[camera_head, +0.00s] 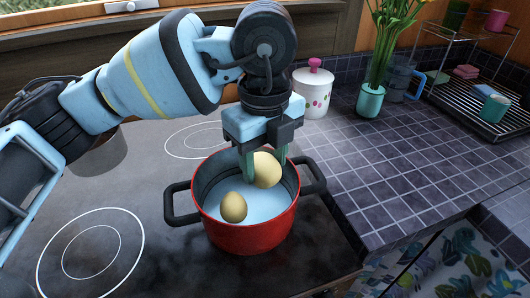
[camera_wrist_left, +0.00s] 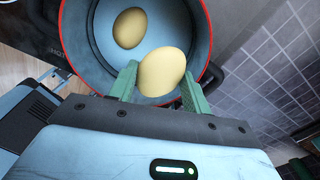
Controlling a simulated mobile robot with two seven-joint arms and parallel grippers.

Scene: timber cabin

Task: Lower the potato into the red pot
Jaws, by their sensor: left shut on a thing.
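The red pot (camera_head: 250,238) stands on the stovetop, with dark handles at its left and right and a pale blue inside. My left gripper (camera_head: 264,170) points down over the pot and is shut on a yellow potato (camera_head: 267,171). In the left wrist view the held potato (camera_wrist_left: 162,72) sits between the green fingers, in front of the pot's opening. A second potato (camera_head: 233,207) lies inside the pot to the left; it also shows in the left wrist view (camera_wrist_left: 130,28). I cannot tell whether the held potato touches the pot's bottom. My right gripper is not in view.
The stovetop (camera_head: 150,180) has ring markings and free room left of the pot. A white lidded jar (camera_head: 312,97), a teal vase with flowers (camera_head: 370,101) and a dish rack (camera_head: 470,95) stand behind. The tiled counter (camera_head: 400,180) at the right is clear.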

